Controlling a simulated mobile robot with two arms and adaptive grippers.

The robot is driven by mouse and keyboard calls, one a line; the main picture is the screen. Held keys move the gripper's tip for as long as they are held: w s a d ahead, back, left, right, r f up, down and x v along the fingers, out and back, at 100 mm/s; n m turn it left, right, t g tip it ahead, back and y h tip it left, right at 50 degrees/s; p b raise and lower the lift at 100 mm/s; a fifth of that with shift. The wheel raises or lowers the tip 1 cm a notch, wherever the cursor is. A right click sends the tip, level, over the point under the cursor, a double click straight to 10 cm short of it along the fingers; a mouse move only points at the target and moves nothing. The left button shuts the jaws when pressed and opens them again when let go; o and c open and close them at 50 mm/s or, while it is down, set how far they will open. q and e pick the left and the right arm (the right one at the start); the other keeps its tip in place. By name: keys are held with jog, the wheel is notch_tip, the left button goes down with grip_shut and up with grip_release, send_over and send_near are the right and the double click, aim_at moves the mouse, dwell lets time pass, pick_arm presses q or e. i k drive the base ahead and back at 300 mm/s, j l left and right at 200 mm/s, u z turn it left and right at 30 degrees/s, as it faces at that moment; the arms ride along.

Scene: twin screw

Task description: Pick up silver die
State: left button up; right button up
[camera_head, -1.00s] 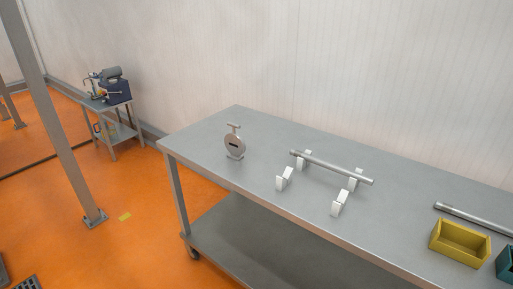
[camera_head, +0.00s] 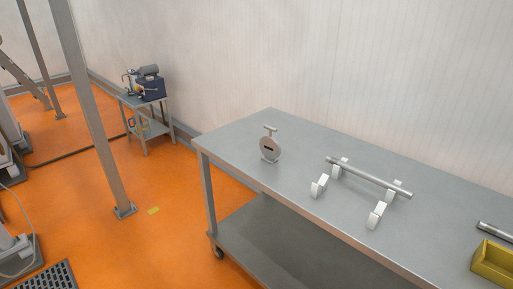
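What looks like the silver die is a round grey metal disc (camera_head: 269,148) with a dark slot in its middle. It stands upright near the left end of the grey metal table (camera_head: 236,139), with a small T-shaped handle rising behind or above it. Neither of my grippers shows in the head view, and nothing is seen touching the disc.
A silver rod (camera_head: 370,178) rests on white supports (camera_head: 319,187) right of the disc. A second rod (camera_head: 494,230) and a yellow bin (camera_head: 493,263) are at the right edge. A grey post (camera_head: 95,120) stands left of the table.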

aim_at(271, 149)
jog(key=k+l+z, duration=0.1)
jog(key=k+l, duration=0.15)
jog(key=l, duration=0.35)
jog(key=k+l+z, duration=0.15)
jog(key=l, duration=0.45)
jog(key=k+l+z, duration=0.1)
jog(key=k+l, duration=0.15)
jog(key=l, duration=0.4)
jog(key=k+l+z, duration=0.15)
jog(key=l, duration=0.45)
jog(key=k+l+z, duration=0.1)
jog(key=l, duration=0.6)
jog(key=k+l+z, duration=0.1)
jog(key=l, duration=0.55)
jog(key=k+l+z, duration=0.15)
jog(key=l, duration=0.55)
jog(key=u, duration=1.75)
jog(key=i+j+u, duration=0.35)
jog(key=i, duration=0.5)
jog(key=i+u, duration=0.4)
jog(key=i, duration=0.45)
jog(key=i+z, duration=0.25)
jog(key=i, duration=0.2)
jog(key=i+j+z, duration=0.25)
jog(key=i, duration=0.2)
jog(key=i+j+z, duration=0.3)
jog(key=i, duration=0.15)
jog(key=i+j+z, duration=0.25)
jog(key=i, duration=0.15)
